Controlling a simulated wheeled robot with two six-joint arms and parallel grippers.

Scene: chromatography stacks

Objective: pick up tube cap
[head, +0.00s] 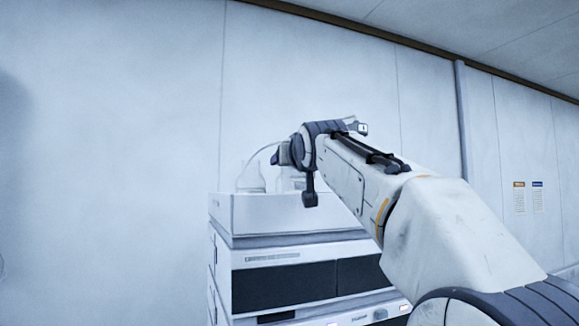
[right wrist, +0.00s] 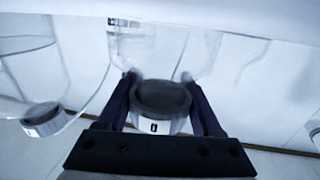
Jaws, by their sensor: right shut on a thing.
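The tube cap (right wrist: 162,98), a dark round cap with a pale labelled front, sits between the two dark fingers of my right gripper (right wrist: 160,84) in the right wrist view. The fingers are shut on its sides. Clear glass shows behind the cap; I cannot tell whether the cap still touches a bottle. In the head view my right gripper (head: 281,155) is above the top tray of the instrument stack, mostly hidden by its own wrist. The held cap cannot be made out there. My left gripper is not in view.
The instrument stack (head: 285,258) stands against a pale wall. A clear bottle (head: 251,178) stands in its top tray (head: 262,214), with a thin tube curving toward my right gripper. Another capped clear vessel (right wrist: 43,117) is at left in the right wrist view.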

